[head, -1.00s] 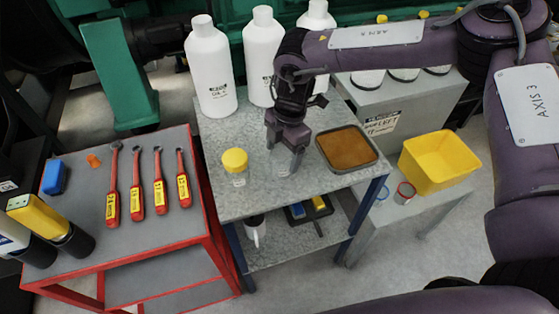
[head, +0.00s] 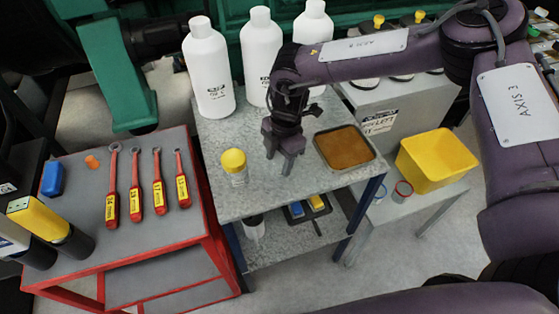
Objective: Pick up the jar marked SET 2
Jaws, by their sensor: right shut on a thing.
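A jar with a yellow lid (head: 233,160) stands upright on the grey table top (head: 222,203). I cannot read its label. My right gripper (head: 280,165) reaches down over the same table, to the right of the yellow-lidded jar and apart from it. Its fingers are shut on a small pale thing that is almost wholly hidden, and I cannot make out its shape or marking. My left gripper is not in view.
Several white bottles (head: 211,75) stand at the table's back. A brown-filled tray (head: 371,162) lies right of the gripper. Red-handled tools (head: 135,197) lie on the red-framed table to the left.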

